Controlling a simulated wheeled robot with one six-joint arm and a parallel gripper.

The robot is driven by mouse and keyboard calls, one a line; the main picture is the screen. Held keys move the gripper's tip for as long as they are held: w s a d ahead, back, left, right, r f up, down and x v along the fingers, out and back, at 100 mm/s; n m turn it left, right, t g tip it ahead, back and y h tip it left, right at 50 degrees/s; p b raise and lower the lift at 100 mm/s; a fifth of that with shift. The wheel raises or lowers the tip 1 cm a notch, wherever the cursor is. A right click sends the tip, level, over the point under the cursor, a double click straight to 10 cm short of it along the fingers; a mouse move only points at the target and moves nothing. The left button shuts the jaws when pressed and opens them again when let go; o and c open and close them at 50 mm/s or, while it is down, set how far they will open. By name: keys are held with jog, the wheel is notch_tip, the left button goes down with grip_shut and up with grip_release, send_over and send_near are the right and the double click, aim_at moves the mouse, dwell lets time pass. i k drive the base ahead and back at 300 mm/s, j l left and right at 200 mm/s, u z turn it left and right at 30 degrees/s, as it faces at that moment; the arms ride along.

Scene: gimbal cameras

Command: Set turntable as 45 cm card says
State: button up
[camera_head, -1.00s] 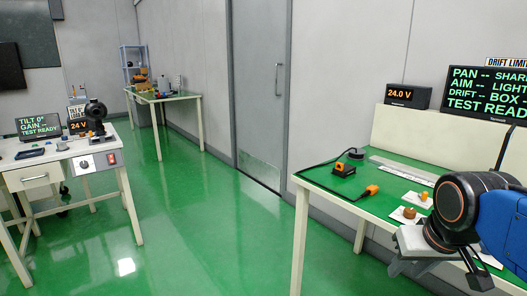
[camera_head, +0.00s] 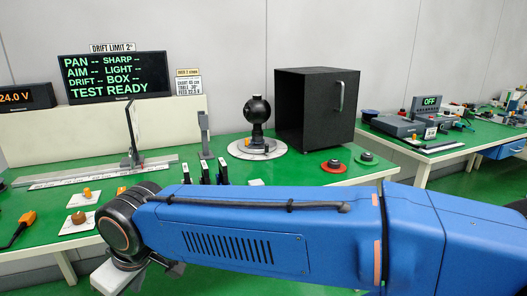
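My gripper (camera_head: 140,277) is at the lower left, in front of the bench edge and well apart from the turntable. My arm's wrist hides much of it, so its opening and any contents are unclear.
A display (camera_head: 117,77) reads TEST READY. A ruled strip (camera_head: 80,176) carries an upright stand (camera_head: 132,140). Black clips (camera_head: 204,172), a black box (camera_head: 315,108), a red-based knob (camera_head: 334,166) and orange knobs on white plates (camera_head: 80,220) share the bench. My blue arm covers the front.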

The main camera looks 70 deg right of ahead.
aim_at(259, 141)
jog(key=z, duration=2)
jog(key=k+j+u, duration=0.3)
jog(key=k+j, duration=0.55)
jog(key=i+l, duration=0.25)
jog(key=i, duration=0.15)
jog(key=i+l, duration=0.2)
jog(key=i, duration=0.2)
